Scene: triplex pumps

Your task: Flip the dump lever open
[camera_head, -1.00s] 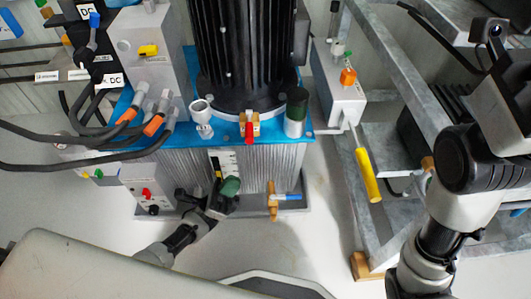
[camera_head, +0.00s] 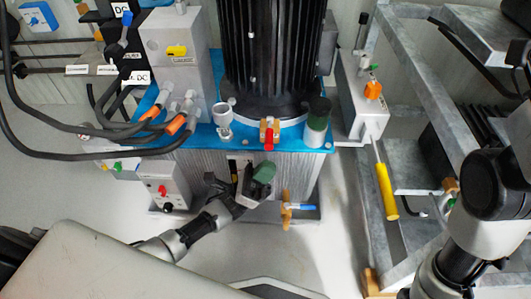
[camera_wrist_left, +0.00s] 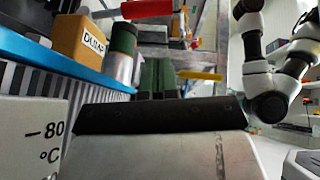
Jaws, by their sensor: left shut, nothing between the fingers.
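The dump lever (camera_head: 269,141) is a red handle on a brass valve block at the front edge of the blue pump top. In the left wrist view the red handle (camera_wrist_left: 147,9) is at the top edge, above the brass block with a partly visible dump label (camera_wrist_left: 93,40). My left gripper (camera_head: 262,173) has green fingertips. It is in front of the ribbed tank wall, below the red lever and apart from it in the picture. The fingers (camera_wrist_left: 158,76) are shut together and empty. My right arm is at the right; its gripper is out of view.
A blue-handled valve (camera_head: 298,207) sits low, right of my left gripper. A dark green-topped cylinder (camera_head: 317,120) stands right of the red lever and a clear cup (camera_head: 223,120) left. A yellow handle (camera_head: 387,192) hangs further right. Black cables (camera_head: 85,147) cross the left side.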

